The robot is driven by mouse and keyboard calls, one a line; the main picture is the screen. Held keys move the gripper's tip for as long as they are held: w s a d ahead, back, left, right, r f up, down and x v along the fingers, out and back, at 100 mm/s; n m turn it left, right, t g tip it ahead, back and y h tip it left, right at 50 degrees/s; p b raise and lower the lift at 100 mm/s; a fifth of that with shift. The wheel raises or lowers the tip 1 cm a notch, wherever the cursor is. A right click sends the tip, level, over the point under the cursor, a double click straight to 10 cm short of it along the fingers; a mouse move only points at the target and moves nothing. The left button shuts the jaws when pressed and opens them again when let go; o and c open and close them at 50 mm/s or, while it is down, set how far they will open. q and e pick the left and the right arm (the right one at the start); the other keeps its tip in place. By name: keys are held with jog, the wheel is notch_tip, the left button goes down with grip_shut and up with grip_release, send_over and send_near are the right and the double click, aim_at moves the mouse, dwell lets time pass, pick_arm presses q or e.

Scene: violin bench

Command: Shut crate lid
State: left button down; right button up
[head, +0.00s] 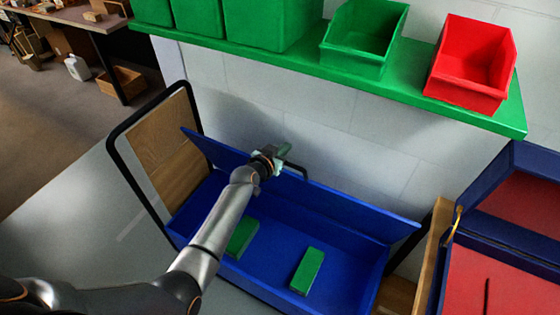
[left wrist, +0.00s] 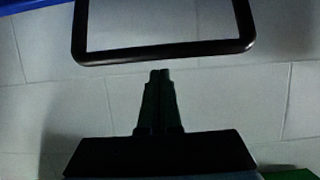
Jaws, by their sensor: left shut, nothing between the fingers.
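The blue crate (head: 270,262) stands open in the head view. Its blue lid (head: 345,205) is raised and leans up along the far side, near the wall. My left gripper (head: 284,151) is over the lid's upper edge, fingers shut and empty. A dark handle (head: 297,170) shows just beside it at that edge. In the left wrist view the shut fingertips (left wrist: 160,74) point at a dark rounded loop (left wrist: 165,52), with a small gap in the picture. My forearm hides part of the lid and crate. My right gripper is not in view.
Two green blocks (head: 307,270) (head: 242,237) lie in the crate. A black-framed wooden board (head: 160,150) stands at its left. A green shelf (head: 410,80) with green bins and a red bin (head: 470,65) hangs above. A red-lined case (head: 510,270) is at right.

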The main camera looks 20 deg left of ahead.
pick_arm(q)
jog(key=shift+s+a+f, duration=0.2)
jog(key=shift+s+f, duration=0.15)
jog(key=shift+s, duration=0.35)
jog(key=shift+s+a+f, duration=0.15)
jog(key=shift+s+f, duration=0.15)
jog(key=shift+s, duration=0.35)
jog(key=shift+s+f, duration=0.1)
